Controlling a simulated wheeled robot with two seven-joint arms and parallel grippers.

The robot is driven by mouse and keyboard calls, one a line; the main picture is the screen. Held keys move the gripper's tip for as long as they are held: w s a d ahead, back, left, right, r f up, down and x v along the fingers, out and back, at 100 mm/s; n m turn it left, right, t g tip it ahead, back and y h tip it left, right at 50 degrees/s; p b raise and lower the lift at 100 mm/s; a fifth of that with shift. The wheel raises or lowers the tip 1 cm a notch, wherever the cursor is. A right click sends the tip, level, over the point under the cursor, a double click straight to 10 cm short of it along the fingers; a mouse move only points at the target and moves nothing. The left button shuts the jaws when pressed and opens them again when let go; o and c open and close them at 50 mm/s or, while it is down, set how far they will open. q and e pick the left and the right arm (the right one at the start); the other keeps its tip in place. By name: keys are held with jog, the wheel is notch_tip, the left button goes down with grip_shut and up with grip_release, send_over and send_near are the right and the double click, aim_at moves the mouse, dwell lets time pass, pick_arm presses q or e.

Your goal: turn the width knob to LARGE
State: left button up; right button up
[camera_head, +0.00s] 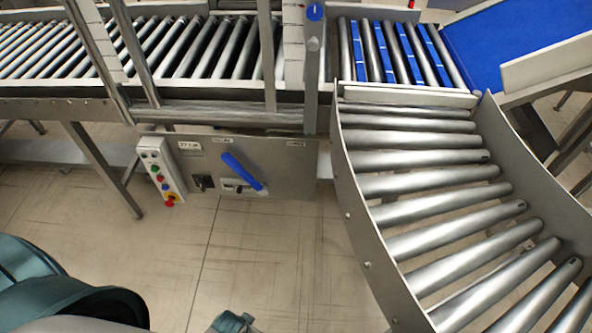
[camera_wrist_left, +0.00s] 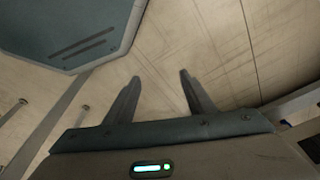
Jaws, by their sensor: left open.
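A steel control panel (camera_head: 290,170) hangs under the straight conveyor in the head view. It carries a long blue handle (camera_head: 242,172), tilted down to the right, and a small black switch (camera_head: 203,182). A round blue knob (camera_head: 315,12) with a white mark sits on top of a post above the panel. The labels are too small to read, so I cannot tell which is the width knob or its setting. My left gripper (camera_wrist_left: 160,98) is open and empty in the left wrist view, over bare floor, away from the panel.
A button box (camera_head: 162,172) with a red stop button is left of the panel. A curved roller conveyor (camera_head: 350,185) bends down the right side. A blue belt (camera_head: 510,35) is at top right. A slanted support leg (camera_head: 105,170) stands left. The floor before the panel is clear.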

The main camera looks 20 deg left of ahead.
aim_at(314, 14)
pick_arm(q)
jog(key=w+d+r+n+t+y, duration=0.1)
jog(key=w+r+n+t, duration=0.3)
jog(key=w+r, duration=0.8)
jog(key=w+d+r+n+t+y, duration=0.2)
jog(key=w+r+n+t, duration=0.3)
jog(key=r, duration=3.1)
jog(key=w+d+r+n+t+y, duration=0.1)
jog(key=w+r+n+t, duration=0.4)
jog(key=w+r, duration=1.4)
notch_tip(314, 14, up, 5)
jog(key=shift+d+r+t+y, duration=0.1)
jog(key=shift+d+t+y, duration=0.3)
jog(key=shift+t+y, duration=0.15)
pick_arm(e)
jog(key=shift+a, duration=0.1)
pick_arm(q)
jog(key=shift+w, duration=0.2)
pick_arm(e)
jog(key=shift+a+r, duration=0.1)
jog(key=shift+a, duration=0.1)
